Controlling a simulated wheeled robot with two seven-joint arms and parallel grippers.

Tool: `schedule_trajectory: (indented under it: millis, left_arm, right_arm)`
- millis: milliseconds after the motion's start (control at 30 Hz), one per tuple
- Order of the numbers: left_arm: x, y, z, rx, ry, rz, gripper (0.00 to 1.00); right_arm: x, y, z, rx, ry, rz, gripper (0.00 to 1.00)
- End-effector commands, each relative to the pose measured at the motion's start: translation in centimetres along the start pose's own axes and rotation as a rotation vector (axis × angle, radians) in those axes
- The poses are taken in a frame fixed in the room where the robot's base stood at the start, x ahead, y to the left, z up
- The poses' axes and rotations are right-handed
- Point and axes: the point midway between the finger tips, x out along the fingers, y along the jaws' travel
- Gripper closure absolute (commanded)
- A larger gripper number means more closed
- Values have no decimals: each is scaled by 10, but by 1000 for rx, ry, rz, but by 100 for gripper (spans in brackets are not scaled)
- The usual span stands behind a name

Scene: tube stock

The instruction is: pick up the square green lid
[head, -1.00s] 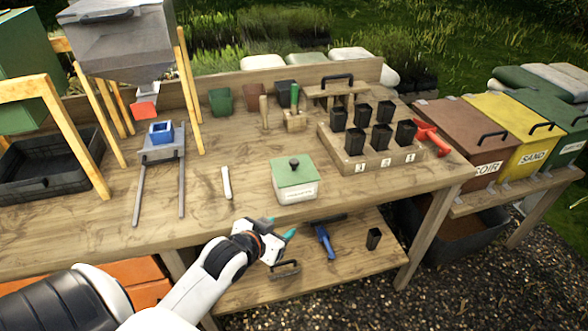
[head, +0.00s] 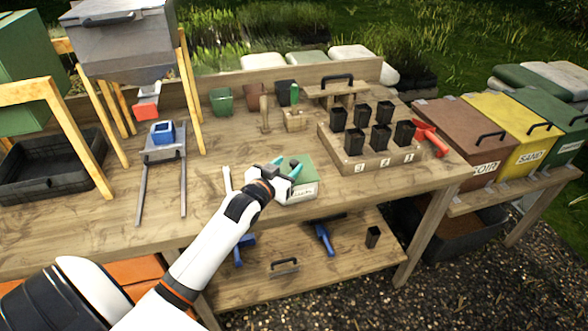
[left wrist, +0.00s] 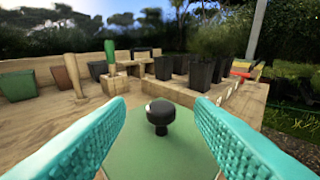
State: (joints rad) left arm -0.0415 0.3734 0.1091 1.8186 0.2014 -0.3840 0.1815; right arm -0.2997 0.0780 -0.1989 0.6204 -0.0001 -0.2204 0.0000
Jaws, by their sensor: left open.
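The square green lid (left wrist: 150,150) sits on a pale labelled box on the bench. Its round black knob (left wrist: 160,116) stands upright in the middle of it. In the head view the lid (head: 304,176) is partly hidden behind my left gripper (head: 286,166). In the left wrist view the two teal fingers of my left gripper (left wrist: 160,118) are spread wide, with the knob between them and clear of both. My right gripper is not in view.
A wooden rack (head: 354,168) with several black pots stands right of the lid. A red tool (head: 431,138) lies at its right end. A metal hopper (head: 122,40) stands at the left on wooden legs. A white stick (head: 227,180) lies left of the box.

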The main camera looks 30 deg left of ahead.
Motion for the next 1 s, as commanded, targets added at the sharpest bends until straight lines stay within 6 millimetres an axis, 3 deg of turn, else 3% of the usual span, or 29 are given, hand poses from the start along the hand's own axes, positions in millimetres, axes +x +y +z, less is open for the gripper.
schedule_trajectory:
  millis: [300,600,900,1000]
  left_arm:
    - [38,-1,-3,-1,1,0,52]
    - [41,-1,-5,0,1,0,52]
    - [41,-1,-4,0,1,0,98]
    - [41,-1,-4,0,1,0,98]
  right_arm:
    - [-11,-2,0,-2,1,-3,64]
    - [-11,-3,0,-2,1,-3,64]
    - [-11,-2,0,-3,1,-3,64]
    - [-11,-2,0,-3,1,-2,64]
